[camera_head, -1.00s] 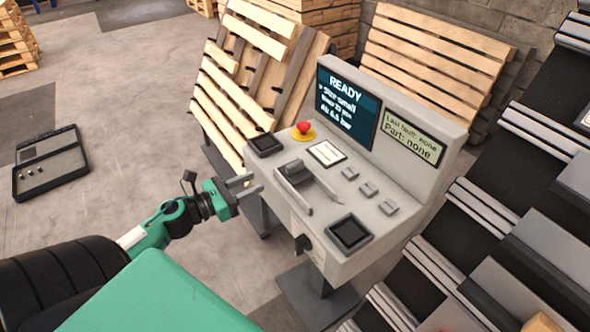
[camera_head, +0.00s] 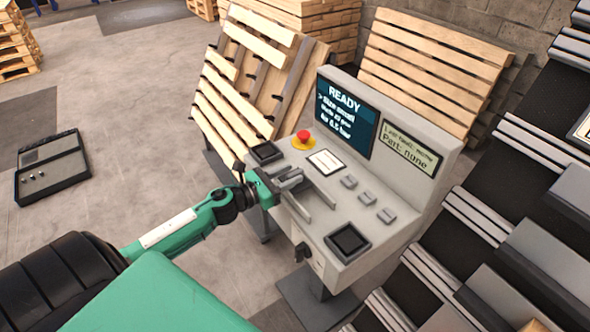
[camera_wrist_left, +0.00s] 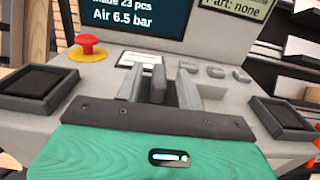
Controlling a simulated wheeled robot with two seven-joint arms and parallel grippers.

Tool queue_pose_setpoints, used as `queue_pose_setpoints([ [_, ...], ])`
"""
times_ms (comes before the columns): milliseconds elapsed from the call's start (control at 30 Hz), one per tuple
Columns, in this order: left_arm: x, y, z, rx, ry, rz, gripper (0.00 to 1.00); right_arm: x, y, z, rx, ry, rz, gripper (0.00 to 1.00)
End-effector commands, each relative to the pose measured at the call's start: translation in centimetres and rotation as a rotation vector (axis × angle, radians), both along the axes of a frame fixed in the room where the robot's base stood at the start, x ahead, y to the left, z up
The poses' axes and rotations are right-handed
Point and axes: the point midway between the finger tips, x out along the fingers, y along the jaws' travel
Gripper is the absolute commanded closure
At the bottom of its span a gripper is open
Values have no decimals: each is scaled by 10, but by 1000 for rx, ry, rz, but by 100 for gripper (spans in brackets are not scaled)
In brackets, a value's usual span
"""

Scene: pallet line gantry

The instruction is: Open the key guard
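The light grey console (camera_head: 362,222) stands in the middle of the head view, with its sloped top facing me. I take the key guard (camera_wrist_left: 158,84) to be the small dark grey block between two light grey bars (camera_head: 321,193) on that top; my gripper largely hides it in the head view. My left gripper (camera_head: 297,177) is at the block, its fingers apart and pointing towards it. In the wrist view grey fingers and grey guard parts overlap, so I cannot tell whether they touch. My right gripper is not in view.
A red emergency button (camera_head: 303,137) on a yellow base is close behind the gripper. A screen (camera_head: 346,111) reads READY. Black square pads (camera_head: 348,241) and small grey buttons (camera_head: 367,197) flank the guard.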

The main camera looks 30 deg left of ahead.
Motion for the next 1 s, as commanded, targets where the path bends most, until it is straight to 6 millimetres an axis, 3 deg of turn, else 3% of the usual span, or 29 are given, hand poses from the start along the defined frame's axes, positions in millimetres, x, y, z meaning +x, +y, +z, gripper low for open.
queue_pose_setpoints([
  [233,19,-8,1,-1,-1,1,62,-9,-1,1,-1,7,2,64],
  [633,23,-10,0,-1,0,1,62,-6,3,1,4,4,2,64],
  [833,23,-9,0,-1,0,1,100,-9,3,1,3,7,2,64],
  [1000,23,-10,0,-1,0,1,100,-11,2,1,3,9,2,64],
])
